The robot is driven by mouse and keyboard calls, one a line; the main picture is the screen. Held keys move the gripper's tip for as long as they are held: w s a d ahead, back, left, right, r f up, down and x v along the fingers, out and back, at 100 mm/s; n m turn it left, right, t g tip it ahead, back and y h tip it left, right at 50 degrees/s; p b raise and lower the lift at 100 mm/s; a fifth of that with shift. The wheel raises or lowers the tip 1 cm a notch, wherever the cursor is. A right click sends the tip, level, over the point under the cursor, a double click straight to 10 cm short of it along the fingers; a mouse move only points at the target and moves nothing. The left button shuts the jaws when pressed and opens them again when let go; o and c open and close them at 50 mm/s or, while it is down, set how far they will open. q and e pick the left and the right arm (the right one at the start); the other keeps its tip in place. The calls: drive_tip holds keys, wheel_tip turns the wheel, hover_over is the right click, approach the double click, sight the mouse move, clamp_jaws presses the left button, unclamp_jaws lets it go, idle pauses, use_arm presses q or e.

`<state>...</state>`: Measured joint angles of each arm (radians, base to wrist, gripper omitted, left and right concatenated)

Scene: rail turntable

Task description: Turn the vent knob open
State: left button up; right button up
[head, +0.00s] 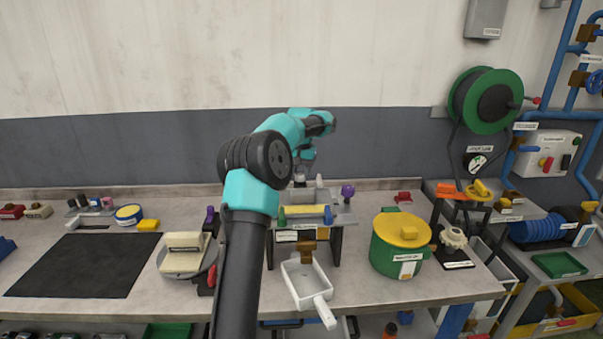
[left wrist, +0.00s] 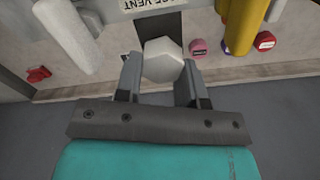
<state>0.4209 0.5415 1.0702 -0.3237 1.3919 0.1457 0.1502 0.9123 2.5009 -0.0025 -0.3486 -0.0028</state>
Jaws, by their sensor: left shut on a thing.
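The vent knob (left wrist: 163,58) is a pale, faceted knob between the two fingers of my left gripper (left wrist: 160,82) in the left wrist view. My left gripper is shut on it. A white label ending in "VENT" (left wrist: 150,4) shows upside down at the top edge, just beyond the knob. In the head view my left gripper (head: 302,176) reaches over the back of the small raised stand (head: 345,217); the knob is hard to make out there. I cannot tell how far the knob is turned. My right gripper is not in view.
A green pot (head: 384,250) with a yellow lid stands right of the stand. A white long-handled tray (head: 293,280) lies in front. A scale-like device (head: 182,259) is at left, beside a bare dark mat (head: 75,265). A grey wall (head: 150,155) closes the back.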

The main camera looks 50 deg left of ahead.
use_arm(q)
drive_tip(key=shift+s+a+n, duration=0.1)
drive_tip(key=shift+n, duration=1.4)
drive_tip(key=o, duration=0.9)
drive_tip(key=shift+o, duration=0.2)
